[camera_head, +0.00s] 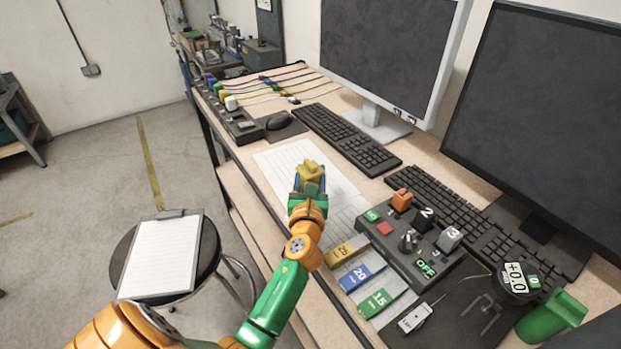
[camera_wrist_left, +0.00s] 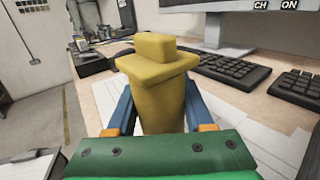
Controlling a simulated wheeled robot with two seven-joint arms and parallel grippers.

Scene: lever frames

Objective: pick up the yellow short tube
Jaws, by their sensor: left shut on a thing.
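The yellow short tube (camera_wrist_left: 158,88) stands upright between the fingers of my left gripper (camera_wrist_left: 162,118) in the left wrist view. It has a wide flange and a smaller block on top. In the head view the yellow tube (camera_head: 310,172) shows at the end of my left arm, with the left gripper (camera_head: 309,186) shut on it. The gripper is over the white paper sheets on the desk. The tube's lower part is hidden by the gripper, so I cannot tell whether it touches the desk. My right gripper is not in view.
A control box with levers (camera_head: 415,235) and yellow, blue and green labelled cards (camera_head: 362,277) lie to the right. A green tube-like piece (camera_head: 551,316) is at the lower right. Keyboards (camera_head: 345,139) and monitors (camera_head: 390,45) stand behind. A stool with a clipboard (camera_head: 162,255) is at left.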

